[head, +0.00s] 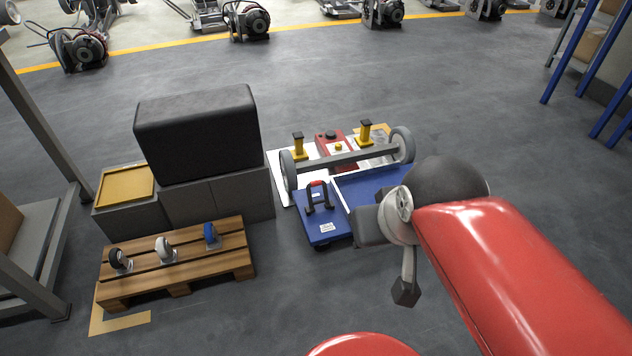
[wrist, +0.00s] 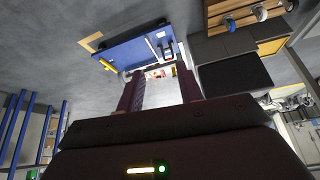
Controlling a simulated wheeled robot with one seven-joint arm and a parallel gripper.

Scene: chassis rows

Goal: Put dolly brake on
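The blue dolly (head: 325,230) stands on the floor in front of a wheeled axle, with a dark red-topped handle (head: 317,193) on its left part. My arm covers the dolly's right end in the head view. In the wrist view the blue dolly (wrist: 125,46) lies beyond my fingertips, with the handle at its right side. A yellow bar (wrist: 106,64) shows at the dolly's left end; I cannot tell if it is the brake. My gripper (wrist: 157,73) is open and empty. In the head view its fingers cannot be made out.
The axle (head: 345,160) with two grey wheels, two yellow stands and a red box (head: 333,145) are on a white mat behind the dolly. Left are grey boxes under a black block (head: 197,135) and a pallet (head: 180,265) with three casters. The floor in front is clear.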

